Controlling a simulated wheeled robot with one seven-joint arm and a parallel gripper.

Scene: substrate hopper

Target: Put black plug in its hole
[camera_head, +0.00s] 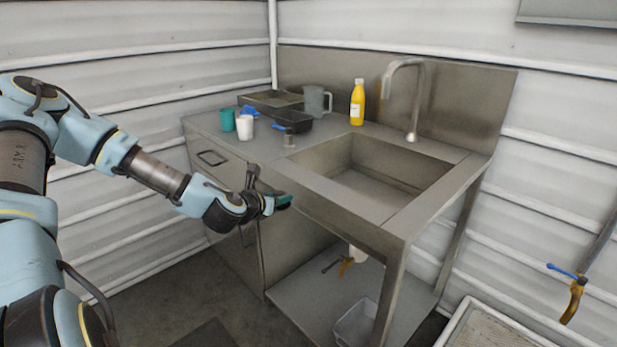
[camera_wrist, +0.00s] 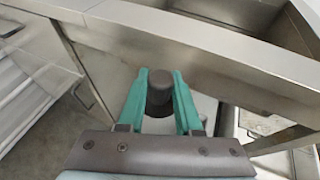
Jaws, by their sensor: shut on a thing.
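The black plug (camera_wrist: 160,88) is a short dark cylinder between the two green fingers of my gripper (camera_wrist: 159,95) in the wrist view. My gripper is shut on it. In the head view my gripper (camera_head: 284,202) is in front of the sink unit, near the front edge of the steel counter, with the plug hidden or too small to make out. The sink basin (camera_head: 372,178) is to the right of my gripper. I cannot make out the plug's hole in either view.
The faucet (camera_head: 413,100) rises behind the basin. A lower shelf (camera_head: 309,299) holds a clear bin (camera_head: 356,322).

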